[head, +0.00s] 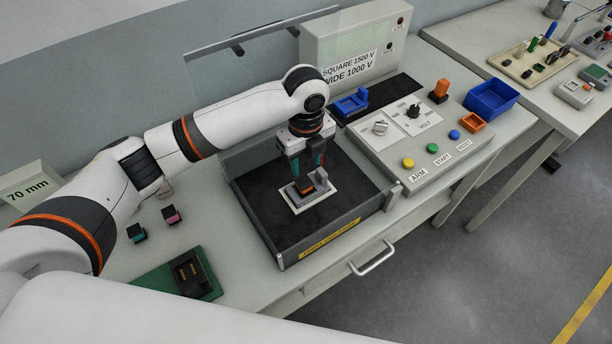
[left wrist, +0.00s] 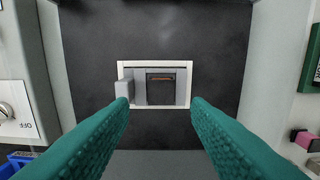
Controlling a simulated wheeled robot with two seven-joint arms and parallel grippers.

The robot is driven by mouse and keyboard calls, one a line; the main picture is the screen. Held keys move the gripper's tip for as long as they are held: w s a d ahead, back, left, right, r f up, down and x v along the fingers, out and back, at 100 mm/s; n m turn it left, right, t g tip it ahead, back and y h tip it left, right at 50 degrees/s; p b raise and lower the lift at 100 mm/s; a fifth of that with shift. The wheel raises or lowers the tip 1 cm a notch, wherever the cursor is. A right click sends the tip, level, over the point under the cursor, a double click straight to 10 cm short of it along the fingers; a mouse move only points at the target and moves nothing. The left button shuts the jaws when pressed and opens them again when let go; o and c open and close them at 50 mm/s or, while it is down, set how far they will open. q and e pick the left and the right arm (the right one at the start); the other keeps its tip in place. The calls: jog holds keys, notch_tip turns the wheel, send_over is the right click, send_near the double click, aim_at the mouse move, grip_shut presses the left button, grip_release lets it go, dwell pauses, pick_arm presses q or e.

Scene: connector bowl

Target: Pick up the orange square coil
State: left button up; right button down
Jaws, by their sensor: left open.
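The coil (head: 305,187), a dark square body with some orange on it, sits in a grey fixture on a white plate inside the black-floored test box. In the left wrist view the coil (left wrist: 161,92) shows between grey blocks, with a thin orange strip near its top edge. My left gripper (head: 304,176) points down over the coil. In the left wrist view its two teal fingers (left wrist: 160,103) are open, one on each side of the coil, with nothing between them. I cannot tell the exact height of the fingertips above it. My right gripper is not in view.
The test box (head: 337,233) has raised walls and a clear lid tilted up behind. A control panel (head: 425,150) with buttons stands right of it. A green board (head: 163,281) lies front left.

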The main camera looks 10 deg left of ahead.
aim_at(304, 182)
pick_arm(q)
jog(key=shift+s+f, duration=0.25)
jog(key=shift+f, duration=0.9)
jog(key=f, duration=0.1)
jog(key=f+p, duration=0.1)
jog(key=f, duration=0.1)
jog(key=f+p, duration=0.1)
jog(key=f, duration=0.1)
jog(key=shift+w+a, duration=0.25)
jog(key=shift+w, duration=0.05)
jog(key=shift+f, duration=0.6)
jog(key=shift+w, duration=0.1)
jog(key=c, duration=0.7)
jog(key=shift+c, duration=0.3)
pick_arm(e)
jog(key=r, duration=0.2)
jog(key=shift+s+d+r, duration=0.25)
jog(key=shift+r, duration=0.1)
